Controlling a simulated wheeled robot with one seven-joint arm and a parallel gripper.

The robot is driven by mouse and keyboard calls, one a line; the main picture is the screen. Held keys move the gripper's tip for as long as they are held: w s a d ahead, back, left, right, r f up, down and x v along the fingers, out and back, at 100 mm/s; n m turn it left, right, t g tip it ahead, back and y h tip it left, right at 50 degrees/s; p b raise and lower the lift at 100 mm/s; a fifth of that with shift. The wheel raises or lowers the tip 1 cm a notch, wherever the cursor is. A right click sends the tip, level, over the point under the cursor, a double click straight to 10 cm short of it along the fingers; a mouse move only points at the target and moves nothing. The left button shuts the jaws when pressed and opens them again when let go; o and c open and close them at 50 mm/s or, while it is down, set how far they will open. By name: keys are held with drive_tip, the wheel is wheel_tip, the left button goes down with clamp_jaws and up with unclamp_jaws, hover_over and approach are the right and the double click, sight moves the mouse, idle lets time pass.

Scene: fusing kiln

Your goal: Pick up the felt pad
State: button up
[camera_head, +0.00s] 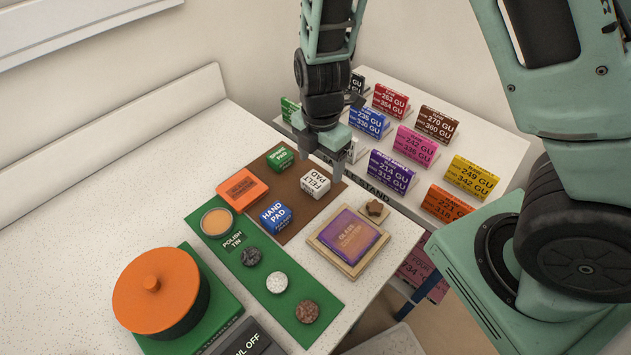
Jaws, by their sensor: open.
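The felt pad (315,185) is a small white block with "FELT PAD" in dark letters. Nothing shows between the fingers. I cannot tell how high the fingertips are above the mat.
The green pad (280,158), blue hand pad (275,216) and orange block (243,188) stand close by. A glass piece in a wooden tray (327,262) lies in front. Labelled cards fill the sample stand (405,125) behind. An orange-lidded pot (155,290) stands front left.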

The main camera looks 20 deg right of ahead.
sight(319, 176)
drive_tip(key=shift+w+f+p, duration=0.15)
drive_tip(key=shift+f+p, duration=0.15)
drive_tip(key=shift+f, duration=1.15)
drive_tip(key=shift+w+f+p, duration=0.15)
drive_tip(key=shift+f+p, duration=0.15)
drive_tip(key=shift+f, duration=1.15)
drive_tip(key=c, duration=1.1)
drive_tip(key=shift+r, duration=0.15)
wheel_tip(319, 176, up, 10)
drive_tip(key=shift+f+b, duration=0.1)
drive_tip(key=shift+b, duration=0.3)
drive_tip(key=shift+o, duration=1.1)
drive_tip(key=shift+c, duration=0.4)
